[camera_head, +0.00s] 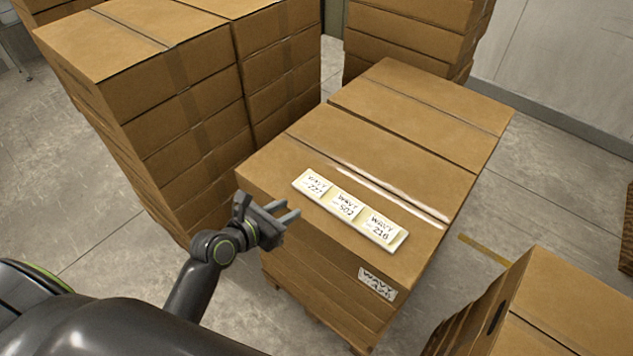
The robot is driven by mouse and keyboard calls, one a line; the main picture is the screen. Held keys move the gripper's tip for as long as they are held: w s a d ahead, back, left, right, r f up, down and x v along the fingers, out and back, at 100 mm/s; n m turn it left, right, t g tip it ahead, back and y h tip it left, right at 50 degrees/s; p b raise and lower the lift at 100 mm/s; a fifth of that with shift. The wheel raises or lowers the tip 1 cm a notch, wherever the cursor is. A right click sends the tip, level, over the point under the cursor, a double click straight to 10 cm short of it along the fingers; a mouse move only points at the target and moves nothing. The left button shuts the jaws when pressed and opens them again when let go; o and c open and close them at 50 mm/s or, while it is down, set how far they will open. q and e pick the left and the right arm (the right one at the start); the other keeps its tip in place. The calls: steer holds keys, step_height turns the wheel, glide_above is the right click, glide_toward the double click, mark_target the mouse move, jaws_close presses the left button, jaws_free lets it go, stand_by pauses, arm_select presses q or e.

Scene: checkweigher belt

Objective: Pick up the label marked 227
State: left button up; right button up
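The label marked 227 (314,184) lies flat at the left end of a pale tray (402,241) on top of a carton stack. Beside it in the same tray are the label marked 502 (347,204) and the label marked 216 (379,227). My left gripper (291,211) is just left of and below the 227 label in the picture, near the stack's left edge. Its two fingers are apart, with nothing seen between them. It does not appear to touch the label. My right gripper is not in view.
The carton stack (400,145) under the tray has another label (377,284) on its front side. Tall carton stacks (165,90) stand at the left, and more cartons (415,40) stand behind. Another stack (570,300) is at the lower right. Bare floor (75,190) shows at the left.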

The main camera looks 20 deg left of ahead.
arm_select(q)
glide_above(319, 200)
steer(key=s+a, duration=0.1)
steer(key=s, duration=0.3)
steer(key=f, duration=0.3)
steer(key=shift+s+a+f, duration=0.1)
steer(key=shift+a+f, duration=0.1)
steer(key=shift+f, duration=0.05)
steer(key=w+f, duration=0.1)
steer(key=w+d+f, duration=0.1)
steer(key=w, duration=0.1)
steer(key=shift+f, duration=0.25)
steer(key=shift+w+d+f, duration=0.25)
steer(key=shift+w+f, duration=0.05)
steer(key=shift+w, duration=0.3)
jaws_close()
